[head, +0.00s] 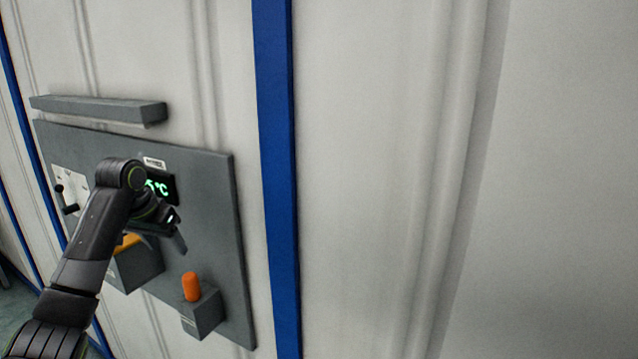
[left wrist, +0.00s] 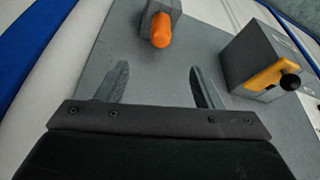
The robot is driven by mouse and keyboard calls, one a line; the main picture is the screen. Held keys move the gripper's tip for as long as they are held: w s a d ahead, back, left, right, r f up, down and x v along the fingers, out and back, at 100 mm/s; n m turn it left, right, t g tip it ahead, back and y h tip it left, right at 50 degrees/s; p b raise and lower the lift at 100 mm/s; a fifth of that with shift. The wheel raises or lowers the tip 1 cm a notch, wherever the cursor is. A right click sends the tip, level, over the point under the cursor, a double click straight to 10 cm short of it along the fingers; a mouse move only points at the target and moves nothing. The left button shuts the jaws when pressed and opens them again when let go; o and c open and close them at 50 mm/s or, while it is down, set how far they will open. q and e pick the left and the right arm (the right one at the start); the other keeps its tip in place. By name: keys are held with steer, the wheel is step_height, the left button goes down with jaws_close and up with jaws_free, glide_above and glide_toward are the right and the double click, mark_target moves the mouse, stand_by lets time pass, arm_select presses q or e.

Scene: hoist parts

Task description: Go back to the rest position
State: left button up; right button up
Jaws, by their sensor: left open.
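My left gripper (head: 172,226) is in front of a grey wall panel (head: 215,190) in the head view, with my arm coming in from the lower left. In the left wrist view my left gripper (left wrist: 160,88) has its two fingers apart with nothing between them. Beyond the fingertips is an orange knob (left wrist: 161,29) on a grey block, and the same orange knob (head: 191,287) shows low on the panel in the head view. My right gripper is in neither view.
A grey box with a yellow plate (left wrist: 270,75) and black ball sits on the panel, partly behind my arm in the head view. A green-lit display (head: 160,187) is partly covered by my arm. A grey ledge (head: 100,108) juts out above. A blue post (head: 275,150) stands to the right.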

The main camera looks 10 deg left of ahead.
arm_select(q)
steer(key=s+d+f+y, duration=0.1)
steer(key=s+d+f, duration=0.2)
steer(key=s+f, duration=0.8)
steer(key=s+d+f, duration=0.4)
steer(key=s+f, duration=0.3)
steer(key=f, duration=0.8)
steer(key=s+d+f+n+y, duration=0.1)
steer(key=s+d, duration=0.1)
steer(key=s, duration=1)
steer(key=s+d+f+n, duration=0.1)
steer(key=s, duration=1.2)
step_height(320, 180, down, 33)
steer(key=a+g+b, duration=0.2)
steer(key=b, duration=0.6)
steer(key=s+d+f+b, duration=0.1)
steer(key=s+f+b, duration=0.2)
steer(key=s+f, duration=0.4)
steer(key=s+f+g+b, duration=0.1)
steer(key=s+f+b, duration=0.2)
steer(key=s+f, duration=0.4)
step_height(320, 180, down, 8)
steer(key=shift+s+d+f+h, duration=0.15)
steer(key=shift+s+d+h, duration=0.05)
steer(key=shift+d+h, duration=0.15)
